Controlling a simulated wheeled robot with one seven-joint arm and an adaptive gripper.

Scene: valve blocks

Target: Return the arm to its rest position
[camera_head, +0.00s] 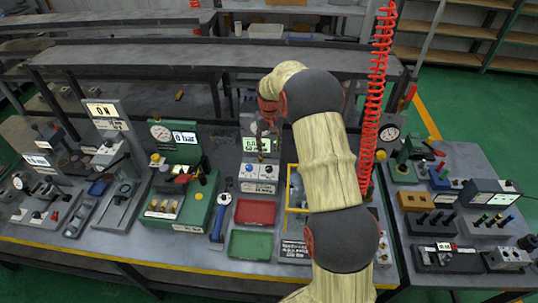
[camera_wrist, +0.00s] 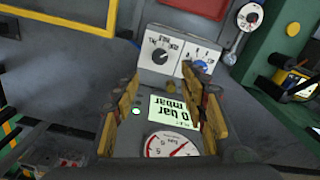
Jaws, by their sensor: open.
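My arm (camera_head: 327,155) reaches up from the bottom of the head view and bends over the bench, its upper end turning left and down. My gripper (camera_wrist: 163,82) shows in the wrist view with its two yellow-brown fingers spread apart. I see nothing held between them. Beyond and between the fingers is a pressure unit with a lit display (camera_wrist: 175,107) and a round dial (camera_wrist: 169,145). In the head view the gripper is mostly hidden by my arm, near that unit's display (camera_head: 257,145).
A control box with knobs (camera_head: 260,171) stands below the display. A red tray (camera_head: 255,212) and a green tray (camera_head: 250,245) lie on the workbench (camera_head: 130,247). A green valve block (camera_head: 180,205) stands left. A red coiled hose (camera_head: 376,85) hangs close right of my arm.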

